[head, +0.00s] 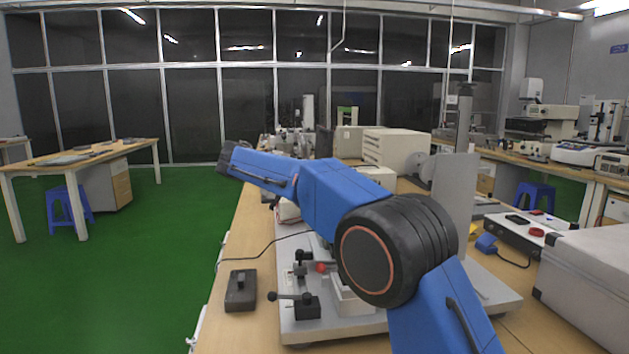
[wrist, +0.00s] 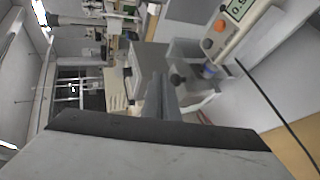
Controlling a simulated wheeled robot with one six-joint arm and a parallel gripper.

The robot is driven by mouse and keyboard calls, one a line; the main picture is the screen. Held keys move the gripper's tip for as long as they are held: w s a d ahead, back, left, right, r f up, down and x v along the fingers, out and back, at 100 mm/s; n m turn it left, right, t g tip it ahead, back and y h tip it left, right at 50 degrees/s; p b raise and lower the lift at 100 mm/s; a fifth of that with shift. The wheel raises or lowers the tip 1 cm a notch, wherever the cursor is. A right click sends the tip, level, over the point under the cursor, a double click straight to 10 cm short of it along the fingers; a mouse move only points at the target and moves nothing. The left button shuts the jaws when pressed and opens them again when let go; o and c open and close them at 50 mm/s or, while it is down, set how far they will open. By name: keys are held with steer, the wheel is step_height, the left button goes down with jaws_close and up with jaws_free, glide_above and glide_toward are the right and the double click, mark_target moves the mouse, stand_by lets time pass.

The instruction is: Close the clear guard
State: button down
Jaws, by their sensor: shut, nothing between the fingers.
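In the wrist view, my gripper (wrist: 163,82) shows as narrow grey fingers, closed together and empty, above a broad grey body with a dark edge. I cannot pick out the clear guard with certainty in either view. In the head view, my blue arm reaches across the test machine, whose light grey base (head: 500,295) and upright grey panel (head: 457,200) show behind it. The arm hides the machine's middle, and the fingers cannot be made out there.
A dark control box (head: 240,290) with a cable sits on the bench left of the machine. A silver case (head: 590,280) stands at the right. Cream instruments (head: 395,148) stand farther back. Open green floor (head: 120,270) lies left of the bench, with a blue stool (head: 68,208) beyond.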

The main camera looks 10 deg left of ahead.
steer(key=shift+s+a+f, duration=0.1)
steer(key=shift+a+f, duration=0.25)
steer(key=shift+f, duration=0.45)
steer(key=shift+f, duration=0.15)
